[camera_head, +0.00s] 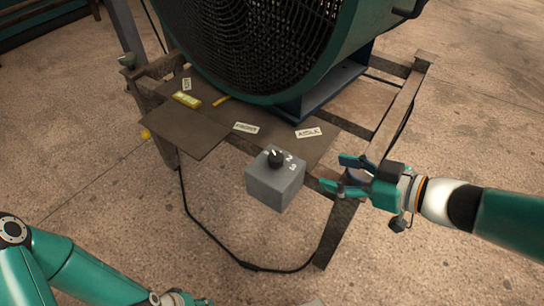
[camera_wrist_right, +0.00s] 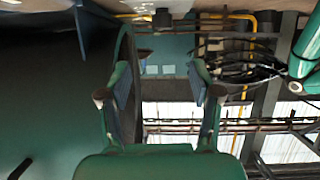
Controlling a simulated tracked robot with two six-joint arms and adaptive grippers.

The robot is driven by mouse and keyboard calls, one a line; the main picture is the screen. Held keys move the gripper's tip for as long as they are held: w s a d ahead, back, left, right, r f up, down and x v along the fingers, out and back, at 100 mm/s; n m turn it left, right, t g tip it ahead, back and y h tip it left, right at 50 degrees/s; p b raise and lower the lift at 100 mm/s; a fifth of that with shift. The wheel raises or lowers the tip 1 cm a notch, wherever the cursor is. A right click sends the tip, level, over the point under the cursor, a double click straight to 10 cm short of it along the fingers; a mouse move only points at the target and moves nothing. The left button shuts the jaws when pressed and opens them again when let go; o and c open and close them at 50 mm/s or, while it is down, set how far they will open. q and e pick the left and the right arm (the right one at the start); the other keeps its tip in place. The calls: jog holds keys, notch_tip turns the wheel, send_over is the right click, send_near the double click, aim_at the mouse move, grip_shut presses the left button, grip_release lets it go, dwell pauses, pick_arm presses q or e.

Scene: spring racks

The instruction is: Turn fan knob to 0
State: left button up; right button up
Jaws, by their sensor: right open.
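The fan knob (camera_head: 275,158) is a small black dial on top of a grey control box (camera_head: 275,184), with white numbers printed around it. I cannot read for sure which number the knob points at. The large dark green fan (camera_head: 270,40) stands behind the box on a metal stand. My right gripper (camera_head: 335,173) is open and empty, to the right of the box and apart from the knob. Its two fingers also show in the right wrist view (camera_wrist_right: 160,95), with nothing between them. My left arm shows at the lower left, but its gripper fingers cannot be made out.
Metal rails of the stand (camera_head: 400,115) run close behind and below my right gripper. A brown board (camera_head: 187,133) holds labels and a yellow item (camera_head: 187,99). A black cable (camera_head: 215,240) hangs in front of the stand. The floor in front is clear.

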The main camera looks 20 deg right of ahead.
send_near(279, 158)
jog(key=w, duration=0.1)
jog(key=b+x, duration=0.1)
jog(key=x, duration=0.2)
jog(key=b+x, duration=0.1)
jog(key=x, duration=0.2)
jog(key=b+x, duration=0.1)
jog(key=x, duration=0.1)
jog(key=shift+a+f, duration=0.4)
jog(key=shift+f, duration=0.05)
jog(key=shift+w+a+f, duration=0.15)
jog(key=shift+w+a, duration=0.25)
jog(key=shift+w, duration=0.2)
jog(key=c, duration=1.2)
jog(key=shift+o, duration=0.2)
jog(key=shift+d+r+n+p, duration=0.1)
jog(key=shift+r+n+p, duration=0.2)
jog(key=shift+p, duration=0.75)
jog(key=shift+f+g+y, duration=0.15)
jog(key=shift+g+y, duration=0.15)
jog(key=shift+f, duration=0.1)
